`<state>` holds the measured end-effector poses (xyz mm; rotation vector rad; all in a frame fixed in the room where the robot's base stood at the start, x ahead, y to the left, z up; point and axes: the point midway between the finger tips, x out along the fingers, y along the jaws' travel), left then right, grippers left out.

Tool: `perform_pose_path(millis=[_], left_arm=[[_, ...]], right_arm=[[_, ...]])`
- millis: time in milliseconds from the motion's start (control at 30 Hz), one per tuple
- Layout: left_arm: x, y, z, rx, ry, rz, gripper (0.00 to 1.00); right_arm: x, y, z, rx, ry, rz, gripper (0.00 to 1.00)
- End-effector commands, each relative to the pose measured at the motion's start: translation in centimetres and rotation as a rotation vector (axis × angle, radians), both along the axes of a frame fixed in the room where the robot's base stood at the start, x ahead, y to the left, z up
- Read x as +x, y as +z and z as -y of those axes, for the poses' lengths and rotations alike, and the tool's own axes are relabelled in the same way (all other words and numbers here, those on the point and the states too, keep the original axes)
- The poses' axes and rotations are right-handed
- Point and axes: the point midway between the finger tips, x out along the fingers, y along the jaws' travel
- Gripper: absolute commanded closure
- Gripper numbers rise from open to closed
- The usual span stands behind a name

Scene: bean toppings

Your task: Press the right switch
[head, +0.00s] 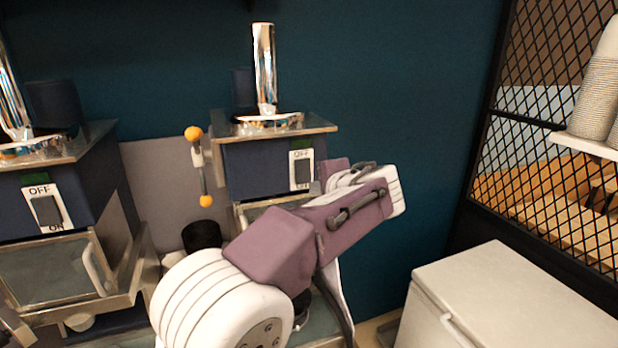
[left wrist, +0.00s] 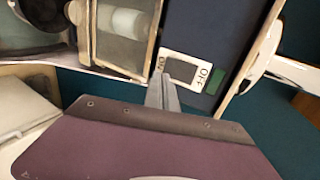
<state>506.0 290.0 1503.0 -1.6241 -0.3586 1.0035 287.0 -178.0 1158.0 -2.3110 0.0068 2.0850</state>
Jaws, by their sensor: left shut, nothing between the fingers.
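The right switch (head: 303,170) is a dark rocker on a white OFF-marked plate, on the front of the right dark-blue machine (head: 255,170). Its lower end is partly hidden by my left gripper (head: 316,187). In the left wrist view the switch (left wrist: 182,70) shows with OFF and ON lettering and a green patch past the OFF end. My left gripper's fingers (left wrist: 161,84) are shut and empty, with tips close to the ON end of the plate. I cannot tell whether they touch it. My right gripper is not in view.
A similar machine with a left switch (head: 46,210) stands at left. An orange-ended lever (head: 199,165) and a black cup (head: 201,236) are left of my arm. A white box (head: 510,300) stands at lower right, before a mesh partition (head: 540,130).

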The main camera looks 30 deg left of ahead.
Motion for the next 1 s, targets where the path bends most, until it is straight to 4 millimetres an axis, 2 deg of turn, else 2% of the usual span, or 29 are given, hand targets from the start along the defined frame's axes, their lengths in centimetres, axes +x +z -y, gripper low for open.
perform_pose_path(millis=[133,300,700,833,967,1000], left_arm=[[1.7,-0.3,-2.2,0.000,0.003,-0.003,1.00],[3.0,-0.9,-3.6,-0.001,0.001,-0.002,1.00],[3.4,-1.2,-4.0,-0.001,-0.001,0.000,1.00],[3.6,-1.9,-4.1,0.010,-0.001,0.011,1.00],[3.9,-3.0,-4.5,0.055,-0.001,0.050,1.00],[3.9,-1.6,-4.5,0.052,-0.001,0.047,1.00]], right_arm=[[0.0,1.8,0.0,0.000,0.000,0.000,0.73],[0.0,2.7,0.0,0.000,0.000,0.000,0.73],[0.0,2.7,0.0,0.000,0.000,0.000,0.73],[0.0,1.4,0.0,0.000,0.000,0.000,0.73],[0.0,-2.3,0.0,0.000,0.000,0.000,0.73],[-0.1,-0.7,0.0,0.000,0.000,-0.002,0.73]])
